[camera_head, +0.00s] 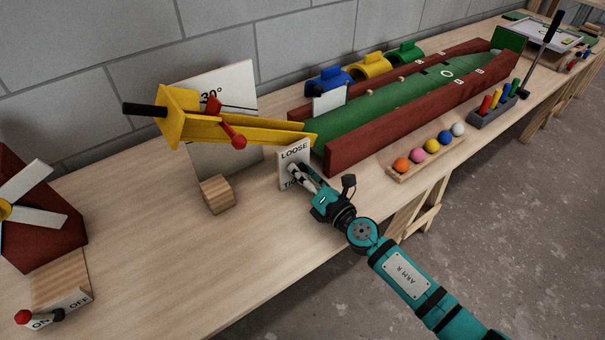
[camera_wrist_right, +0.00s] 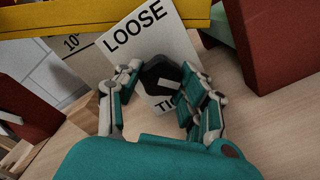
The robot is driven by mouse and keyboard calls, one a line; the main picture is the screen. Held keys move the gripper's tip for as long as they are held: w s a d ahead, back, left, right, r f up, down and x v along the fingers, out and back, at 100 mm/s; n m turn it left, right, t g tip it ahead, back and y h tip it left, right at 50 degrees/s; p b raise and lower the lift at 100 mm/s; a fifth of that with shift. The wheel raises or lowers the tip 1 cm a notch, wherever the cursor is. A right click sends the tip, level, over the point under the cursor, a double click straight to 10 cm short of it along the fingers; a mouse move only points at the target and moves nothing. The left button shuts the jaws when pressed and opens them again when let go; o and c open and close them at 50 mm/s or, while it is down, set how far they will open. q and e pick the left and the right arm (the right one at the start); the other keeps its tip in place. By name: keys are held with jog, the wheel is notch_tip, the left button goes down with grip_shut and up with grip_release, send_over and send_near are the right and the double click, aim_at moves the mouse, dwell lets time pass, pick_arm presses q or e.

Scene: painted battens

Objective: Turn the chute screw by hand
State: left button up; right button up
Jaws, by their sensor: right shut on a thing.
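The chute screw is a black knob (camera_wrist_right: 160,75) in front of a white plate (camera_head: 293,153). The plate reads LOOSE at the top, and its lower word is partly covered. In the right wrist view, my right gripper (camera_wrist_right: 159,84) has a finger on each side of the knob and is shut on it. In the head view, my right gripper (camera_head: 298,174) reaches the plate and hides the knob. The yellow chute (camera_head: 265,131) slopes down to the right above the plate, with a black handle at its upper end. My left gripper is not in view.
A red lever (camera_head: 238,141) sits at the chute, before an angle board (camera_head: 239,84). A wooden block (camera_head: 217,194) stands left of the plate. A green lane (camera_head: 400,101) with red walls and a rack of coloured balls (camera_head: 427,155) lie right.

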jog(key=n, duration=0.7)
jog(key=shift+d, duration=0.1)
jog(key=n, duration=0.3)
jog(key=shift+w+n, duration=0.1)
jog(key=shift+n, duration=0.2)
jog(key=n+p, duration=0.1)
jog(key=n, duration=0.6)
pick_arm(q)
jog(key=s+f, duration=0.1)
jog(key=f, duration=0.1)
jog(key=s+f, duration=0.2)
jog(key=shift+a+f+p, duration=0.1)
jog(key=shift+p, duration=0.3)
pick_arm(e)
jog(key=shift+n, duration=0.8)
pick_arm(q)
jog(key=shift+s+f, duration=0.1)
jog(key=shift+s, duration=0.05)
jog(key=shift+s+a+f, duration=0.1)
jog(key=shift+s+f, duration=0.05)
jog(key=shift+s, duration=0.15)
